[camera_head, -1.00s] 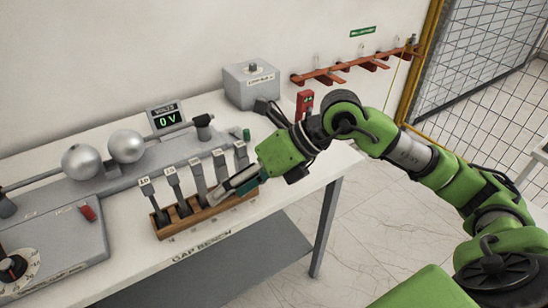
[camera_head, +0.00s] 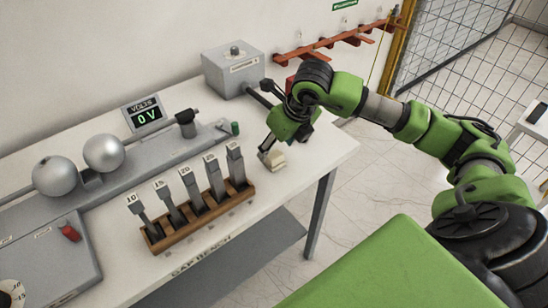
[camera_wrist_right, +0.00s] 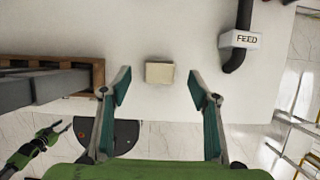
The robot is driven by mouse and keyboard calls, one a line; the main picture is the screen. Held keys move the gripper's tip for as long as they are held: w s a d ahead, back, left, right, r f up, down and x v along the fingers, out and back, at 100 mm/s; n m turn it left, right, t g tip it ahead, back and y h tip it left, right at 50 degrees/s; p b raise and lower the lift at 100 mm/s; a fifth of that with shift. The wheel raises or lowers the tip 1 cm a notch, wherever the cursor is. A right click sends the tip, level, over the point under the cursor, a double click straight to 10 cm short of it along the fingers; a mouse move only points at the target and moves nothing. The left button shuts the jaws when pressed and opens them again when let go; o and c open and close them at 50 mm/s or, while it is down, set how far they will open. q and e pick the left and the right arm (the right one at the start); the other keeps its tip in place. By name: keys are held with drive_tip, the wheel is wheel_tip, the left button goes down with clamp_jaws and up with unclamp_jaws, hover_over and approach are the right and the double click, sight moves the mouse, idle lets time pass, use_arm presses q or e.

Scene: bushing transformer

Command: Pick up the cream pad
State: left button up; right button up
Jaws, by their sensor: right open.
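The cream pad (camera_head: 276,158) is a small pale block lying on the white bench top, near its right front edge. In the right wrist view the pad (camera_wrist_right: 160,73) lies a little beyond the fingertips, roughly midway between them. My right gripper (camera_head: 268,151) is right by the pad in the head view, and it also shows in the right wrist view (camera_wrist_right: 160,85) with its fingers wide apart and nothing between them. My left gripper does not show as a working hand in the head view; a green and black arm part (camera_wrist_right: 35,148) shows at lower left in the right wrist view.
A wooden rack (camera_head: 205,214) with several numbered grey gauges stands left of the pad. A grey box (camera_head: 233,70) with a dark pipe labelled FEED (camera_wrist_right: 240,39) is behind. A voltmeter (camera_head: 144,114) reads 0 V. The bench surface around the pad is clear.

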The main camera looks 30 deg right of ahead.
sight(274, 154)
drive_tip(key=shift+w+f+p, duration=0.1)
drive_tip(key=shift+f+p, duration=0.45)
drive_tip(key=shift+f, duration=0.1)
drive_tip(key=p+x, duration=0.1)
drive_tip(key=x, duration=0.2)
drive_tip(key=shift+w+f, duration=0.1)
drive_tip(key=shift+f, duration=0.15)
drive_tip(key=shift+w+f, duration=0.1)
drive_tip(key=shift+f, duration=0.1)
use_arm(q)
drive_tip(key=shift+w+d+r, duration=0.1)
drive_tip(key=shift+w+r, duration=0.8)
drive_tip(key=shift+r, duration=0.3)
use_arm(e)
drive_tip(key=c, duration=1.2)
